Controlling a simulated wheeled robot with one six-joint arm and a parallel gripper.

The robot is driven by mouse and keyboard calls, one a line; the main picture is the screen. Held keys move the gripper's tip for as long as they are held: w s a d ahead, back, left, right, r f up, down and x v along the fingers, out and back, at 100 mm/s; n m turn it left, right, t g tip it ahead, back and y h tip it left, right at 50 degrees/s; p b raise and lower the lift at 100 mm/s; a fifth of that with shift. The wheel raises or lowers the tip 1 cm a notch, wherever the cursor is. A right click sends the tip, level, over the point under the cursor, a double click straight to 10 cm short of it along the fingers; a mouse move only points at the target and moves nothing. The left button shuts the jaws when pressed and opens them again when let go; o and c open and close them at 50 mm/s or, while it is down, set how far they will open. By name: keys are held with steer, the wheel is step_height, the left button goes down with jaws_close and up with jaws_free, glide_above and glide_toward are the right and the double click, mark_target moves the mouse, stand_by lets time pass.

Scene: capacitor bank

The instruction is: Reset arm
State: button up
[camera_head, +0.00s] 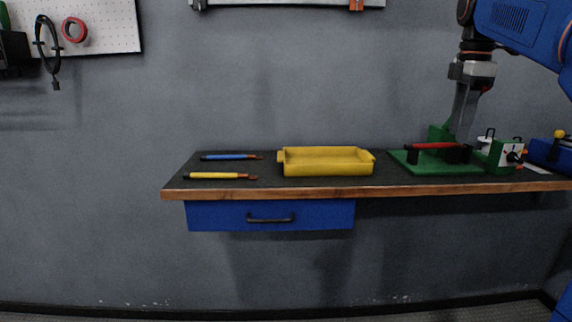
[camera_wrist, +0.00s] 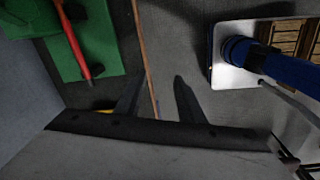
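My gripper (camera_head: 463,122) points down at the right of the head view, in front of or over the green fixture; the exact distance cannot be told. In the wrist view its two dark fingers (camera_wrist: 160,85) stand apart with nothing between them. The green fixture (camera_head: 432,166) with a red-handled bar (camera_head: 430,146) is on the bench. The red handle also shows at the upper left of the wrist view (camera_wrist: 76,45), off to the side of the fingers.
A yellow tray (camera_head: 326,168) sits mid-bench. A blue tool (camera_head: 228,157) and a yellow tool (camera_head: 215,176) lie left of it. A green-and-white device (camera_head: 507,153) stands at the right. The blue drawer (camera_head: 230,217) is shut. Bench space around the tools is clear.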

steer(key=s+a+f+m+t, duration=0.1)
steer(key=s+a+f+m, duration=0.3)
steer(key=s+f, duration=0.4)
steer(key=s+a+f+m+t, duration=0.1)
steer(key=s+a+f+m, duration=0.2)
steer(key=f, duration=1.1)
steer(key=s+a+f+m+t, duration=0.2)
steer(key=s+a+f+m, duration=0.2)
steer(key=s+f+m, duration=0.4)
steer(key=s+f, duration=0.4)
steer(key=s, duration=0.3)
steer(key=shift+a, duration=0.3)
